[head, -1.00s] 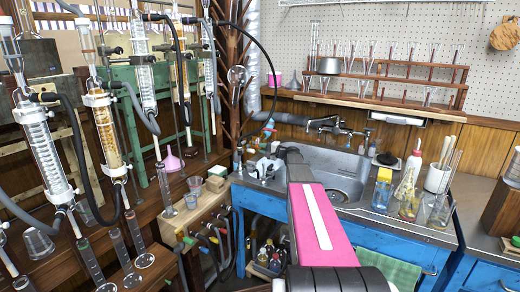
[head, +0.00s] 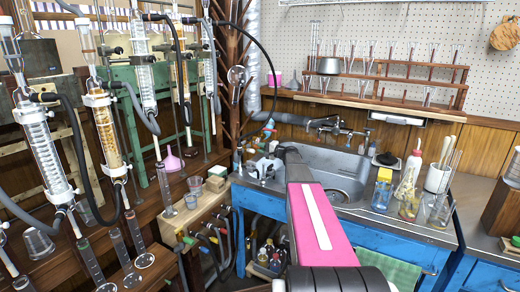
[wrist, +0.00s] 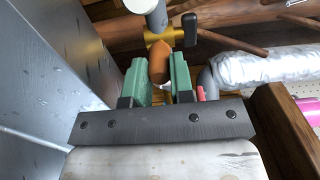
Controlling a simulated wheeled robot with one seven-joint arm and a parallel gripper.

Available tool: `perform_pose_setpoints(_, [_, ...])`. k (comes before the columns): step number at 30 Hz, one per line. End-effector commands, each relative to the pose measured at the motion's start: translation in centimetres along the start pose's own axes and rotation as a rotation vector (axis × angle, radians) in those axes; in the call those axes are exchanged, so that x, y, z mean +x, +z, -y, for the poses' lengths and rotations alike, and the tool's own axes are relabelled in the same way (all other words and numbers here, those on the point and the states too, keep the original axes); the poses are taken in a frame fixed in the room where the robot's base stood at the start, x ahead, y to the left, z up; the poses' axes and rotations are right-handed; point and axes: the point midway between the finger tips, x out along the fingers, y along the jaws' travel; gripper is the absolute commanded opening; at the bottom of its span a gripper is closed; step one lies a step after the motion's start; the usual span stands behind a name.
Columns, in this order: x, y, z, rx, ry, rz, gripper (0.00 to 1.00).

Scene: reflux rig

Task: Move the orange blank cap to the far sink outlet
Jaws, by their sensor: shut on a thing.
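In the wrist view the orange blank cap (wrist: 160,62) sits between the two green fingers of my gripper (wrist: 160,78), which is shut on it. Directly beyond the cap is a yellow fitting (wrist: 166,38) with a grey pipe (wrist: 155,14) and a dark handle (wrist: 190,30). The cap overlaps this fitting in the picture; I cannot tell whether they touch. In the head view my arm reaches towards the left side of the steel sink (head: 345,178), and the cap cannot be made out there.
A foil-wrapped duct (wrist: 265,62) and a small red part (wrist: 201,93) lie close right of the fingers. A flat metal surface (wrist: 60,70) fills the left of the wrist view. Bottles, including a yellow-topped one (head: 382,190), stand right of the sink. Glass columns crowd the left.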

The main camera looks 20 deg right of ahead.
Motion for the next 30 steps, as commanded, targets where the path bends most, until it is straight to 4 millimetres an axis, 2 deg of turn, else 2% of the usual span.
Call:
perform_pose_setpoints(10, [0.1, 0.0, 0.0, 0.000, 0.000, 0.000, 0.00])
perform_pose_setpoints(11, [0.1, 0.0, 0.0, 0.000, 0.000, 0.000, 0.29])
perform_pose_setpoints(13, [0.1, 0.0, 0.0, 0.000, 0.000, 0.000, 0.51])
perform_pose_setpoints(23, [-0.1, 0.0, 0.0, 0.000, 0.000, -0.001, 0.52])
perform_pose_setpoints(26, [-1.0, 0.0, 0.0, 0.000, 0.000, -0.002, 0.52])
perform_pose_setpoints(30, [-3.2, 0.1, 0.0, 0.000, 0.000, -0.002, 0.52])
